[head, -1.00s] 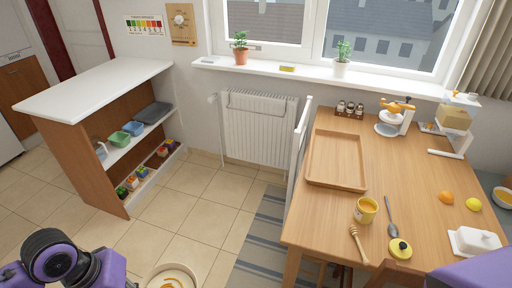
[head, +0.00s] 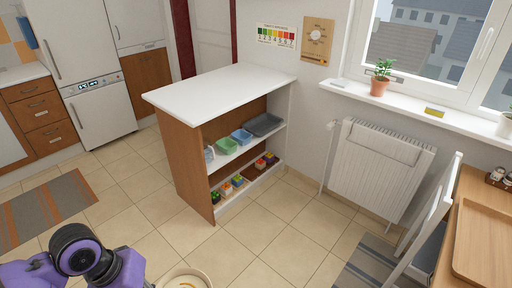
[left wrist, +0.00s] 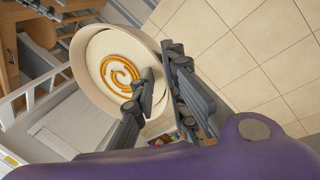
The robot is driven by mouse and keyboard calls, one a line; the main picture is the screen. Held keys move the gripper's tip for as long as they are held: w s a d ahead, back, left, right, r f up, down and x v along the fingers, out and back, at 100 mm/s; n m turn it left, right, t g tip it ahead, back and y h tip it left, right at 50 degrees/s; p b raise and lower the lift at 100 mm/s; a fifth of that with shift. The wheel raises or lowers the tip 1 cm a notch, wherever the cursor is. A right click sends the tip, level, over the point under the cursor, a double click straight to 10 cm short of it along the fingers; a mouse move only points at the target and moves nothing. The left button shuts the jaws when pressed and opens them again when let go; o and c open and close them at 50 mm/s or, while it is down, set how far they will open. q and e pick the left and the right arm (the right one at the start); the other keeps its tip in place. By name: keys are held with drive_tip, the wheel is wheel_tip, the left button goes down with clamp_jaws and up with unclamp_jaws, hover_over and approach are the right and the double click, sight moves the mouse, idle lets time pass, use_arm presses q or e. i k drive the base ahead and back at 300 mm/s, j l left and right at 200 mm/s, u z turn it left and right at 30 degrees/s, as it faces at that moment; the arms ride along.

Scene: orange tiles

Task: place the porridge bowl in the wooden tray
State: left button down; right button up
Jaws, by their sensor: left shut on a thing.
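The porridge bowl (head: 183,279), cream with an orange-brown swirl inside, shows at the bottom edge of the head view, partly cut off. It also shows in the left wrist view (left wrist: 97,50), where my left gripper (left wrist: 152,92) is shut on its rim. The bowl is held above the floor. The wooden tray (head: 486,238) lies on the wooden table at the right edge of the head view, cut off by the frame; its visible part is empty. The bowl is well to the left of the tray. My right gripper is not in view.
A white-topped shelf unit (head: 222,92) with several containers stands in the middle. A white radiator (head: 378,170) is under the window sill. A white chair (head: 428,215) stands against the table's left side, near the tray.

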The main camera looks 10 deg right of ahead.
sight(491, 230)
drive_tip(key=i+j+z, duration=0.3)
drive_tip(key=i, duration=0.25)
drive_tip(key=i+j+z, duration=0.3)
drive_tip(key=i, duration=0.2)
drive_tip(key=i+l+z, duration=0.15)
drive_tip(key=i+z, duration=1.2)
drive_tip(key=i, duration=0.2)
drive_tip(key=i+j+z, duration=0.35)
drive_tip(key=i, duration=0.25)
drive_tip(key=l+z, duration=0.1)
drive_tip(key=z, duration=1.75)
drive_tip(key=i, duration=0.5)
